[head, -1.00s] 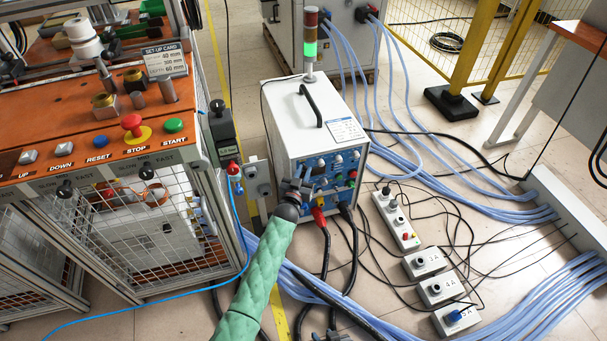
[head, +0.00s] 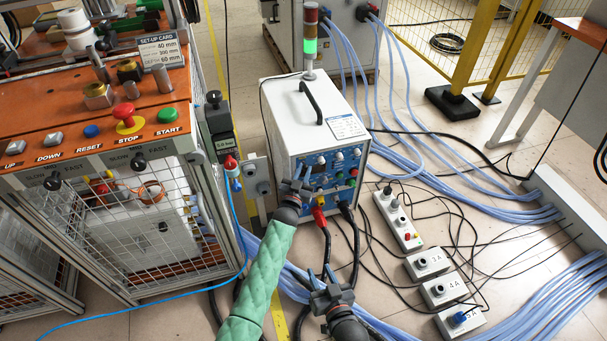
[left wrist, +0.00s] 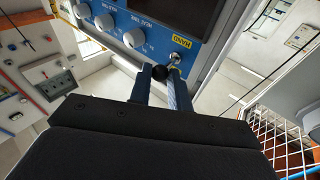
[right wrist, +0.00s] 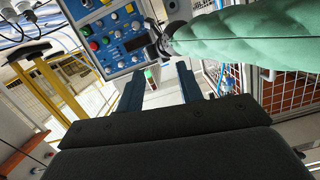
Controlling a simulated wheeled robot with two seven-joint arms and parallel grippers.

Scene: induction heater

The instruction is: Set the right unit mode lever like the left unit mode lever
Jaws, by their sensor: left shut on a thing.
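The white heater unit (head: 309,110) has a blue front panel with several knobs and coloured buttons. In the left wrist view a small metal lever (left wrist: 175,60) with a black ball end stands at a yellow HAND label (left wrist: 181,41). My left gripper (head: 298,187) is at this panel, and its fingers (left wrist: 161,80) are shut around the lever's ball end. The lever's exact tilt is hard to tell. My right gripper (head: 323,275) is open and empty, low in front of the unit; its spread fingers show in the right wrist view (right wrist: 159,85). I cannot make out a second mode lever.
The orange control console (head: 60,115) and its wire cage (head: 150,240) stand at the left. Red and black cables (head: 327,245) hang from the unit's front. Socket boxes (head: 440,290) and blue cable bundles (head: 500,205) cover the floor at the right.

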